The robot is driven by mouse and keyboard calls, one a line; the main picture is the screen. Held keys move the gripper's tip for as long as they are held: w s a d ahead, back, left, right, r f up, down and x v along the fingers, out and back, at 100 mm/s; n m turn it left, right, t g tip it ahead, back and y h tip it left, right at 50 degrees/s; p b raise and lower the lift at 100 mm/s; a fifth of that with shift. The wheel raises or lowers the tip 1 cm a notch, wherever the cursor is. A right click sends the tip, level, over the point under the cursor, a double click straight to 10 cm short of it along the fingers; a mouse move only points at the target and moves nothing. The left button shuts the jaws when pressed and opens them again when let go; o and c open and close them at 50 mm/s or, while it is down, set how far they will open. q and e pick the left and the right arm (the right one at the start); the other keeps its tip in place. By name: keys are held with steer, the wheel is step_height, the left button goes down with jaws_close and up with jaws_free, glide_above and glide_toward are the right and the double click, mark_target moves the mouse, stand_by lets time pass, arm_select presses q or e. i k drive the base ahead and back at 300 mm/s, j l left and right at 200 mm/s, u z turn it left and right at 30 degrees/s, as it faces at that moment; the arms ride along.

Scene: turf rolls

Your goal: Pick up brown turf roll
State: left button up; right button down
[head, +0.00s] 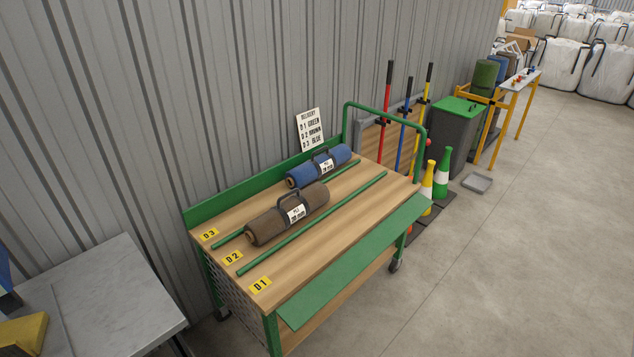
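The brown turf roll (268,226) lies on the wooden top of a green-framed cart (335,235), in the lane marked D2 between two green rails. It has a dark carry handle on top and a white label. A blue turf roll (333,159) with a similar handle and label lies behind it, in the lane marked D3. The D1 lane at the front of the cart is empty. Neither of my grippers shows in the head view.
A sign (310,129) behind the cart lists D1 green, D2 brown, D3 blue. A grey table (110,290) stands at the lower left. Cones (443,172), poles and a grey bin (455,130) stand beyond the cart. Green rolls (486,73) sit farther back. Floor at right is clear.

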mark_target(262, 229)
steer(key=i+l+u, duration=0.1)
steer(key=u, duration=0.8)
steer(key=i+l+u, duration=0.1)
steer(key=l+u, duration=0.7)
steer(key=l, duration=0.15)
steer(key=l+u, duration=0.25)
steer(key=l, duration=0.85)
